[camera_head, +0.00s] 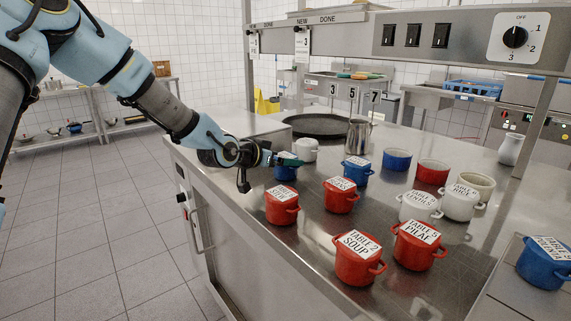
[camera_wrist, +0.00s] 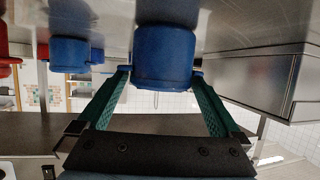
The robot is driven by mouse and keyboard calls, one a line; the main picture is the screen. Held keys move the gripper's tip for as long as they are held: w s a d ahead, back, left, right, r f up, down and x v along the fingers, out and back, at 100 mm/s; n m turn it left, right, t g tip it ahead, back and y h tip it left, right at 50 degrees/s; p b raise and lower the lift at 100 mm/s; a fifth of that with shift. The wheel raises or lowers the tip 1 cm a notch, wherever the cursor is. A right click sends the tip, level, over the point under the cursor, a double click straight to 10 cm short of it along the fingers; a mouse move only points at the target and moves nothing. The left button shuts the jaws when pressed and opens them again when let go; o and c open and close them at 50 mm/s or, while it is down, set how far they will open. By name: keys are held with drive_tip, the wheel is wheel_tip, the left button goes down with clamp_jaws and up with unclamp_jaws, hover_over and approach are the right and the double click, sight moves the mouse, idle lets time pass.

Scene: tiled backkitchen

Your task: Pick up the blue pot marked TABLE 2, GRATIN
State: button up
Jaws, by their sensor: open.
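A blue pot (camera_head: 285,173) stands on the steel counter at my gripper, partly hidden by it; its label does not show. In the wrist view, which is upside down, a blue pot (camera_wrist: 163,58) fills the space between and just beyond my open fingertips (camera_wrist: 160,74). I cannot tell whether they touch it. My gripper (camera_head: 288,160) reaches in level from the left in the head view. Another lidded blue pot (camera_head: 356,172) stands to the right; its label is too small to read surely. A third labelled blue pot (camera_head: 543,265) stands at the far right.
Red pots stand in front, including TABLE 2 SOUP (camera_head: 358,258) and TABLE 5 PILAF (camera_head: 419,246). White pots (camera_head: 419,206) and open bowls (camera_head: 397,159) stand to the right. A white pot (camera_head: 305,150), a metal jug (camera_head: 358,137) and a dark round pan (camera_head: 318,125) are behind.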

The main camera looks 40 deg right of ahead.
drive_tip(key=shift+w+d+f, duration=0.15)
drive_tip(key=shift+d+f, duration=0.15)
drive_tip(key=shift+d, duration=0.2)
drive_tip(key=shift+r, duration=0.1)
drive_tip(key=c, duration=1.4)
